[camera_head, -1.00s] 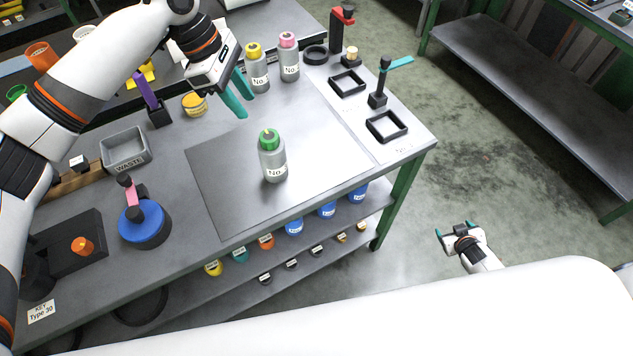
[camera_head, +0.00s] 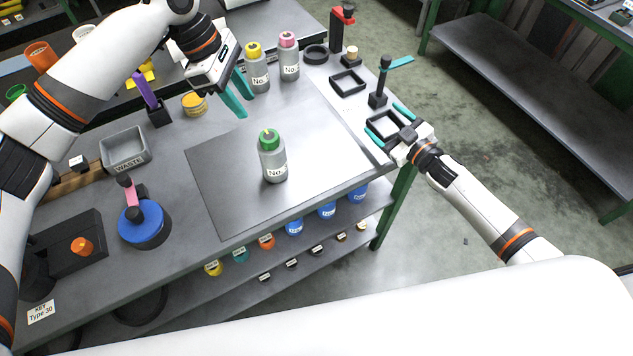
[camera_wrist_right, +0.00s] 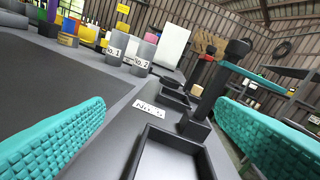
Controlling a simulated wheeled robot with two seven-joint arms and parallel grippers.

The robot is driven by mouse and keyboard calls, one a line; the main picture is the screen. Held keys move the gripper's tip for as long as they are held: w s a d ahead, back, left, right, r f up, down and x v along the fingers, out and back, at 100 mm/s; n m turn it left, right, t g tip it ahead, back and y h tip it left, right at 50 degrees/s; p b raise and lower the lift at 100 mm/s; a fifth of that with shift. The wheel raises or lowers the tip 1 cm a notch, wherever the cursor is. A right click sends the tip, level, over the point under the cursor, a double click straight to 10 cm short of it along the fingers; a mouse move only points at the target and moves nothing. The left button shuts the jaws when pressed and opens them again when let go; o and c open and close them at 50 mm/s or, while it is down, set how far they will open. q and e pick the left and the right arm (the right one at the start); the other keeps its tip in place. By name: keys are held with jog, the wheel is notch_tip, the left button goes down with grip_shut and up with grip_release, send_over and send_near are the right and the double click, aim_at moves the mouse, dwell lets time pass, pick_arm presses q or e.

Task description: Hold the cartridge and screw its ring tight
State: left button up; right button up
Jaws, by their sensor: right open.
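A grey cartridge (camera_head: 272,165) with a green ring (camera_head: 268,140) on top stands upright on the dark mat in the middle of the table. Its label starts with "No."; the number is too small to read. My left gripper (camera_head: 242,97) is open and empty, above the table behind and left of the cartridge. My right gripper (camera_head: 389,122) is open and empty over the table's right edge, beside a black square frame (camera_head: 397,118). Its teal fingers flank the view in the right wrist view (camera_wrist_right: 165,135), with a black tray (camera_wrist_right: 170,158) between and below them.
Two more grey cartridges, with yellow (camera_head: 256,70) and pink (camera_head: 288,58) tops, stand at the back. A black post tool (camera_head: 379,88) with a teal handle stands near my right gripper. A waste bin (camera_head: 124,150) and blue round fixture (camera_head: 144,224) are left. The mat (camera_head: 225,205) around the cartridge is clear.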

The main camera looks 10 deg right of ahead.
aim_at(273, 160)
jog(key=s+a+y, duration=0.1)
jog(key=a, duration=0.2)
jog(key=s+a, duration=0.2)
jog(key=a, duration=0.1)
jog(key=s+a+f+g+y, duration=0.1)
jog(key=s+a, duration=0.1)
jog(key=a, duration=0.1)
jog(key=shift+a+y, duration=0.2)
jog(key=shift+y, duration=0.1)
jog(key=s+a+y, duration=0.1)
jog(key=s+a, duration=0.1)
jog(key=a, duration=0.1)
jog(key=s+a+g+y, duration=0.1)
jog(key=s+a, duration=0.2)
jog(key=a, duration=0.1)
jog(key=s+a+g+y, duration=0.1)
jog(key=s+a, duration=0.2)
jog(key=shift+a, duration=0.3)
jog(key=shift+a+r, duration=0.1)
jog(key=shift+a, duration=0.2)
jog(key=x, duration=1.1)
jog(key=shift+w+a, duration=0.2)
jog(key=c, duration=1.7)
jog(key=o, duration=0.9)
jog(key=c, duration=0.6)
